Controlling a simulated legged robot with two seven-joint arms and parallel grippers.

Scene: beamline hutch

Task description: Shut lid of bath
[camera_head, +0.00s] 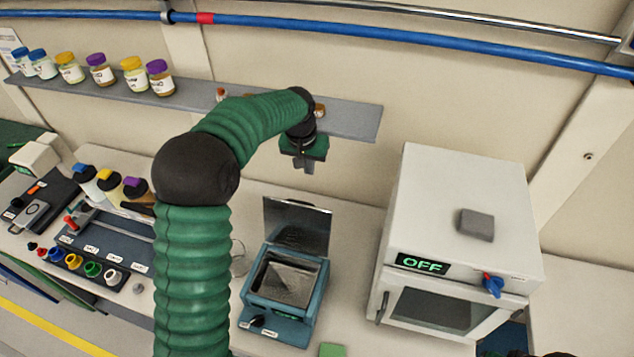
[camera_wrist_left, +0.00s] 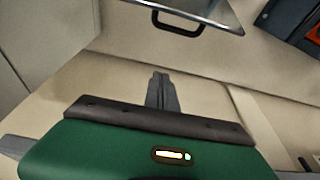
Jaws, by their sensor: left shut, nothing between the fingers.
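The bath (camera_head: 248,293) is a blue box with a metal basin, standing on the bench in the middle of the head view. Its lid (camera_head: 297,226) is open and stands up at the back of the bath. In the left wrist view the lid (camera_wrist_left: 212,10) shows at the top, with a dark handle (camera_wrist_left: 180,32) on its edge. My left gripper (camera_head: 304,166) is shut and empty, above and behind the lid's top edge in the head view, apart from it. Its closed fingers also show in the left wrist view (camera_wrist_left: 160,80).
A white oven (camera_head: 460,195) with an OFF display stands right of the bath. A shelf (camera_head: 350,120) on the back wall holds several jars and lies close behind my left gripper. Bottles and a rack (camera_head: 125,250) of coloured caps sit to the left.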

